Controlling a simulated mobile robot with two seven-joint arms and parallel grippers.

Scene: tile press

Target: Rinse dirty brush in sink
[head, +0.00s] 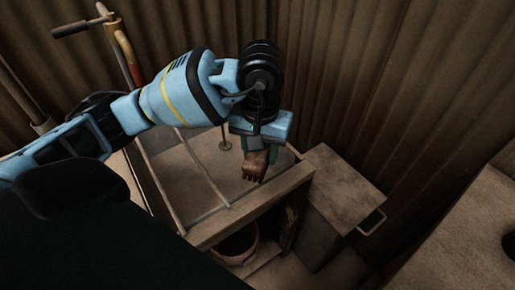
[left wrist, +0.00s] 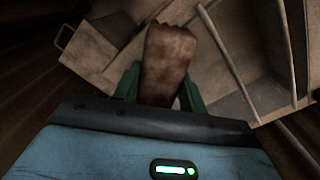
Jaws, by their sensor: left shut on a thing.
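My left gripper (head: 256,150) is shut on a brown, dirty-looking brush (head: 255,166). In the left wrist view the brush (left wrist: 167,60) sticks out between the green fingers of the gripper (left wrist: 160,95), its bristle end away from the palm. The sink (head: 205,236) is a square basin with a thick rim. In the head view the gripper and brush appear over its right part, near the front right corner. I cannot tell how high the brush is above the basin floor. My right gripper is in neither view.
A pipe with a red and yellow section (head: 124,48) rises behind the sink. Thin rods cross the basin. A box with a metal handle (head: 345,185) stands right of the sink. A bucket (head: 238,245) sits below the front rim. Corrugated walls close off the back.

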